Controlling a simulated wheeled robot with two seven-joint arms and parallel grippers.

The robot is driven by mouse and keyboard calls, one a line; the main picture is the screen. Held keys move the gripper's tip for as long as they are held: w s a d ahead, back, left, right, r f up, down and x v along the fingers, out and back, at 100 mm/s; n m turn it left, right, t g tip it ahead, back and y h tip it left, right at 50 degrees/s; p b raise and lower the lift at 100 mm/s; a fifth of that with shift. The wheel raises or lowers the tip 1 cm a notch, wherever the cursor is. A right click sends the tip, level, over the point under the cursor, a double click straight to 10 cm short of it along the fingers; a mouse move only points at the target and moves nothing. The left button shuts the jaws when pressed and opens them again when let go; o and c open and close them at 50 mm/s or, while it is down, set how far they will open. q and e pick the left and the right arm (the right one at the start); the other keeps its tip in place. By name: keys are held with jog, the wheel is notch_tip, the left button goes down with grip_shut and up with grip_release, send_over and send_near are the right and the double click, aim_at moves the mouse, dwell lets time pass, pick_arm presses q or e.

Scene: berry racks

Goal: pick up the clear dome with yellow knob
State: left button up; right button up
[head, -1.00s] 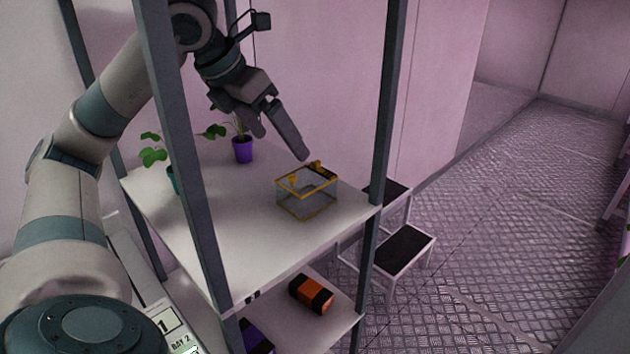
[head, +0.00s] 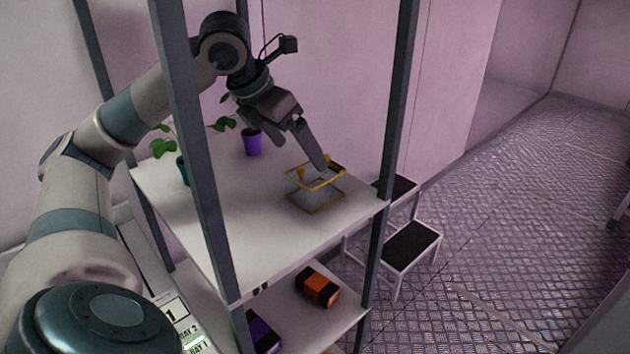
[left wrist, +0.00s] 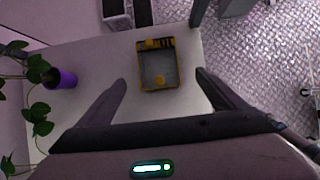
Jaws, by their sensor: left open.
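A clear box (head: 315,194) with yellow edges stands on the white upper shelf near its right corner. A small yellow knob (head: 300,174) and other yellow parts sit on its top. I cannot make out a separate dome shape. My left gripper (left wrist: 161,78) is open and empty. In the head view the left gripper (head: 315,160) is above the box, with one finger overlapping its top edge. My right gripper is out of view.
A purple pot (head: 252,143) and a teal pot (head: 182,171) with plants stand at the back and left of the shelf. Grey rack posts (head: 391,110) flank it. An orange-and-black item (head: 317,287) lies on the lower shelf. A step stool (head: 410,246) stands to the right.

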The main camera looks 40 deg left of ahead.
aim_at(313, 173)
pick_arm(q)
jog(key=x, duration=0.5)
jog(key=shift+w+f+p, duration=0.2)
jog(key=shift+f+p, duration=0.15)
jog(key=shift+p, duration=0.05)
jog(key=shift+w+f, duration=0.1)
jog(key=shift+f, duration=0.1)
jog(key=shift+w+f, duration=0.15)
jog(key=p+x, duration=0.2)
jog(key=x, duration=0.2)
jog(key=shift+a, duration=0.1)
jog(key=shift+w+f, duration=0.2)
jog(key=shift+f, duration=0.1)
jog(key=c, duration=1.1)
jog(key=shift+c, duration=0.4)
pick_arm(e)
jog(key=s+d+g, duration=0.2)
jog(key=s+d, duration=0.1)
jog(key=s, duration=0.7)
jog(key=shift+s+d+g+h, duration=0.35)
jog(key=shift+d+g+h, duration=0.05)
